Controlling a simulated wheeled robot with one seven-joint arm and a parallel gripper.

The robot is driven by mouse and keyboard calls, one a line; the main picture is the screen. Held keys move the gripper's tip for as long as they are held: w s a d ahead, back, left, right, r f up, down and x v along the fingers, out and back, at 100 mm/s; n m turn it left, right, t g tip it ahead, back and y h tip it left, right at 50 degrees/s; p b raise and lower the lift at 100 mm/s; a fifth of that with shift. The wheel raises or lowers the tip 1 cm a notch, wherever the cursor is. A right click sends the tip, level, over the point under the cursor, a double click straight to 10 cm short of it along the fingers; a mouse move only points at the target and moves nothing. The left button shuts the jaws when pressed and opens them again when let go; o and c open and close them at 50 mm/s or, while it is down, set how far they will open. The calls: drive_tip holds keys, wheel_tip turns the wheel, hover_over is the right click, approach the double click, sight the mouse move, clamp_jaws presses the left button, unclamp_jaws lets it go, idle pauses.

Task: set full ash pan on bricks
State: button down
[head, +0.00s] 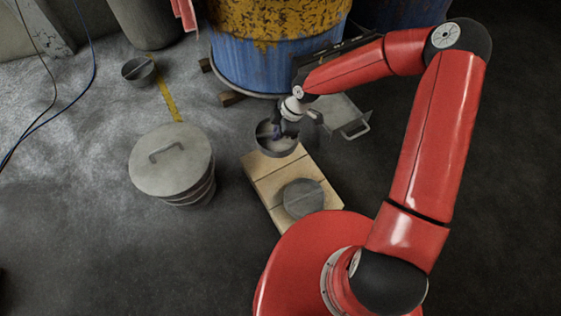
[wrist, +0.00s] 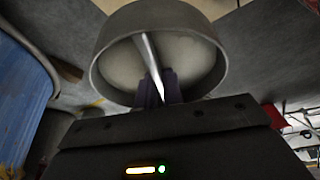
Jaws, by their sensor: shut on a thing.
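My gripper (head: 278,132) is shut on the crossbar of a round grey ash pan (head: 264,145). The wrist view shows this pan (wrist: 97,72) close up, with dark fingers (wrist: 158,90) at the bar and a pale grey inside that looks like ash. In the head view the pan is over the far end of the tan bricks (head: 263,167); whether it touches them I cannot tell.
A lidded metal bin (head: 170,160) stands left of the bricks. A blue and yellow barrel (head: 250,65) is behind, with a grey handled tray (head: 343,116) to its right. Another round pan (head: 138,71) is on the floor at back left. The floor at front left is clear.

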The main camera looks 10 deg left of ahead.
wheel_tip(320, 180, down, 14)
drive_tip(key=shift+f+b, duration=0.1)
drive_tip(key=shift+b, duration=1.1)
drive_tip(key=c, duration=1.5)
unclamp_jaws()
